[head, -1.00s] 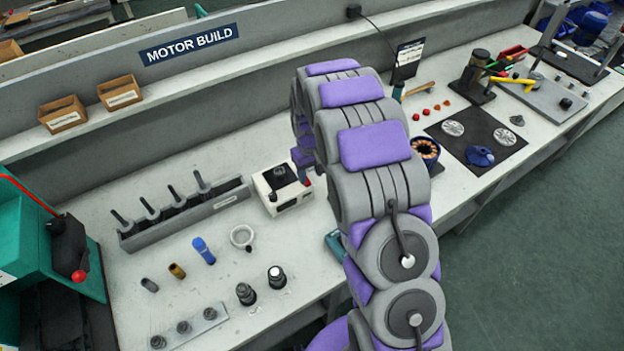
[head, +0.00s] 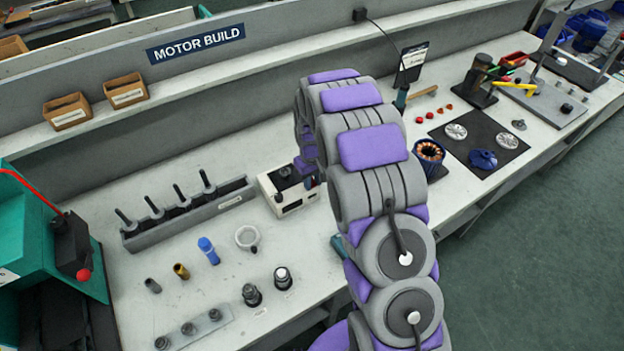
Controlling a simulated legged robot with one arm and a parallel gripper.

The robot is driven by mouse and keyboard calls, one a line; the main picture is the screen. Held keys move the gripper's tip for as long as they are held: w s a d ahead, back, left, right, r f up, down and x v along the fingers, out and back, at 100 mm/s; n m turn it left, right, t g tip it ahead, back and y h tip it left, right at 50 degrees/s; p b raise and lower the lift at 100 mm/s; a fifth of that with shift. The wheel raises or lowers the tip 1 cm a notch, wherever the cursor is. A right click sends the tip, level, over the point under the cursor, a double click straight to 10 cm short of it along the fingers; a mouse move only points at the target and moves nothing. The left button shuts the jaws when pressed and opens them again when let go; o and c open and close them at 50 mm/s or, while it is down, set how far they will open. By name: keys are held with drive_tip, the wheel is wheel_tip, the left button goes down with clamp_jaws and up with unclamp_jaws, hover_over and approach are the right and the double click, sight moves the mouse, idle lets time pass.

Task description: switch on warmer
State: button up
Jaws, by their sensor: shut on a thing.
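The warmer (head: 289,197) is a small white box with a dark top and a black knob, standing on the bench left of my arm. My gripper (head: 308,181) is at the right side of its top, mostly hidden by my purple and grey arm. Its jaws are shut on a small part there, which I take to be part of the warmer. The fingertips and exact contact are too small and covered to make out.
A grey rack (head: 190,213) with several upright tools stands left of the warmer. A white ring (head: 247,238) and blue cylinder (head: 208,250) lie in front. A wound stator (head: 429,157) and black mat (head: 500,137) are right of my arm.

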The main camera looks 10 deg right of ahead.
drive_tip(key=shift+d+r, duration=0.1)
drive_tip(key=shift+d, duration=0.1)
clamp_jaws()
drive_tip(key=shift+w+a+r+g+p, duration=0.15)
drive_tip(key=shift+w+r+g+p, duration=0.1)
drive_tip(key=shift+g+p, duration=0.4)
drive_tip(key=shift+w+a+g+h+p, duration=0.1)
drive_tip(key=shift+w+g+h+p, duration=0.15)
drive_tip(key=shift+g+p, duration=0.55)
drive_tip(key=shift+w+g+h+p, duration=0.15)
drive_tip(key=shift+g+h+p, duration=0.3)
drive_tip(key=shift+p, duration=0.5)
drive_tip(key=shift+g, duration=0.3)
drive_tip(key=o, duration=0.6)
unclamp_jaws()
drive_tip(key=shift+f, duration=0.1)
